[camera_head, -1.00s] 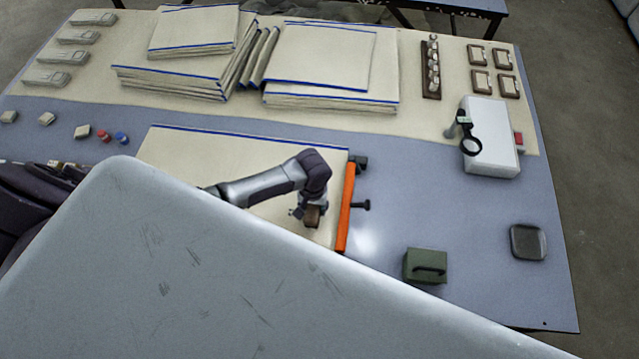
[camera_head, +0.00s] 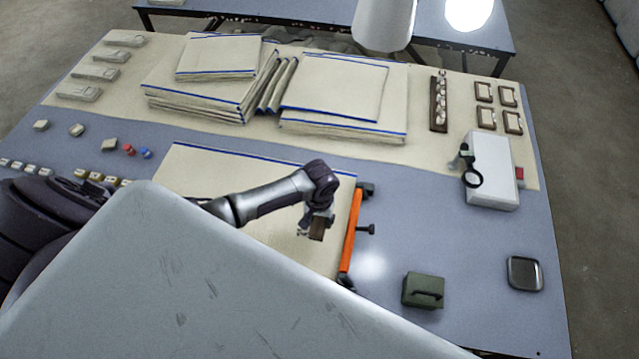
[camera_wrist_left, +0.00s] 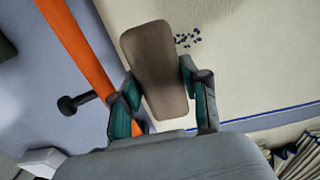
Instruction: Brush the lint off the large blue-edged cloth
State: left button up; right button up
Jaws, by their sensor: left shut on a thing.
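The large blue-edged cloth (camera_head: 215,163) lies flat on the table, cream with a blue line along its far edge. The grey panel in front hides its near part. My left gripper (camera_head: 312,225) is over the cloth's right part and is shut on a brown brush block (camera_head: 317,229). In the left wrist view the brush (camera_wrist_left: 153,68) sits between the teal-padded fingers of the left gripper (camera_wrist_left: 160,110). A small cluster of dark lint specks (camera_wrist_left: 187,39) lies on the cloth beside the brush. Whether the brush touches the cloth, I cannot tell. My right gripper is not in view.
An orange bar clamp (camera_head: 351,230) runs along the cloth's right edge. Stacks of folded cloths (camera_head: 342,88) stand at the back. A green box (camera_head: 423,290), a dark dish (camera_head: 524,273) and a white box with a magnifier (camera_head: 492,180) are at the right.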

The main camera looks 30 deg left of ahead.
pick_arm(q)
jog(key=shift+w+f, duration=0.1)
jog(key=shift+w, duration=0.05)
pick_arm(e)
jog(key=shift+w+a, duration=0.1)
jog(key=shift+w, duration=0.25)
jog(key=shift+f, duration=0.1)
pick_arm(q)
jog(key=shift+f, duration=0.15)
jog(key=shift+f+b, duration=0.6)
jog(key=shift+f, duration=0.05)
notch_tip(320, 180, down, 4)
jog(key=b, duration=0.3)
jog(key=shift+f, duration=0.2)
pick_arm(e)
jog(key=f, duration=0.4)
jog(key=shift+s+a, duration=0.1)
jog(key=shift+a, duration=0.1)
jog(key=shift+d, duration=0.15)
